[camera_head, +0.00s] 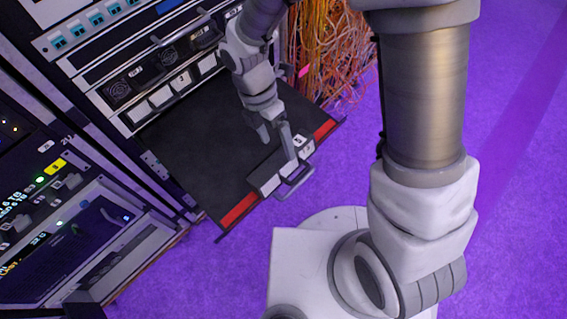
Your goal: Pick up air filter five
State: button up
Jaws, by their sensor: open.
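Air filter five (265,170) is a dark block with white label patches and a metal handle on its front, and one patch seems to read 5. It lies on the front edge of a pulled-out black shelf (190,140), its handle sticking out past the red-marked edge. My gripper (278,148) is open just above it, fingers pointing down. One finger overlaps the filter in the picture and hides part of it; the other is at its rack side. I cannot tell whether either finger touches it.
An equipment rack (110,65) with numbered white-fronted modules stands behind the shelf. Another rack (60,215) stands at the left. A tangle of orange cables (335,50) hangs right of the shelf. The purple floor (515,230) at right is clear.

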aim_at(281, 157)
jog(key=b+x, duration=0.2)
jog(key=x, duration=0.4)
jog(key=shift+f, duration=0.35)
grip_shut()
